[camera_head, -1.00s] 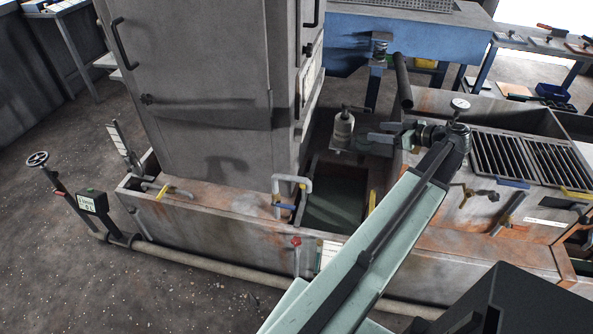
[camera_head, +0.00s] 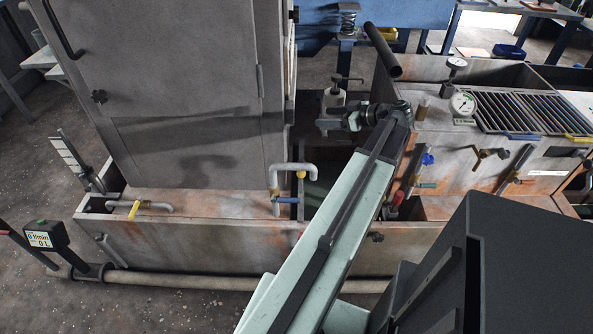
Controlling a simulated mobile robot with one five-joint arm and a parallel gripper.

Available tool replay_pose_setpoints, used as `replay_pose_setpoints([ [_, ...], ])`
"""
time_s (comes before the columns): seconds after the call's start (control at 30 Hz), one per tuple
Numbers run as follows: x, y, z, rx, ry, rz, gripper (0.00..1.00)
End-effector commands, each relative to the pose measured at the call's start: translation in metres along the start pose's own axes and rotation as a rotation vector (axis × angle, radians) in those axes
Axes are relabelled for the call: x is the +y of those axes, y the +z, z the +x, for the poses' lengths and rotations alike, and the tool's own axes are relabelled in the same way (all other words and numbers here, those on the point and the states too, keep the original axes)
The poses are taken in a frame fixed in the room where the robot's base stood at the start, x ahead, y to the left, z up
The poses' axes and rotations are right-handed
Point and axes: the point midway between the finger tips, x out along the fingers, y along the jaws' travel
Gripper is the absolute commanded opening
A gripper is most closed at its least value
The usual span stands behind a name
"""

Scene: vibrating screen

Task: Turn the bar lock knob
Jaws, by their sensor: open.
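My gripper (camera_head: 325,122) is at the end of my pale green arm, just right of the tall grey cabinet (camera_head: 185,80). It points left and is open; its fingers look small and partly merge with a pale cylinder with a handle (camera_head: 333,99) behind it. I cannot tell for certain which one is the bar lock knob.
A bent grey pipe with a blue lever (camera_head: 286,200) stands on the low trough (camera_head: 200,235). A dark round pipe (camera_head: 383,50) slants behind my arm. Gauges (camera_head: 463,103) and grates (camera_head: 500,108) top the tank. Open floor (camera_head: 180,305) lies at the front left.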

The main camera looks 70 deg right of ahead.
Motion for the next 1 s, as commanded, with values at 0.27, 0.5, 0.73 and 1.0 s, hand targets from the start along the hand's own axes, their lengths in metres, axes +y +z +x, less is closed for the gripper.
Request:
replay_pose_setpoints([
  [0.27,-0.002,0.077,0.036,0.000,-0.005,-0.002,0.61],
  [0.5,-0.002,0.172,0.076,0.000,-0.006,-0.002,0.61],
  [0.73,-0.002,0.208,0.090,0.000,-0.006,-0.003,0.61],
  [1.0,-0.003,0.206,0.099,0.000,-0.008,-0.004,0.61],
])
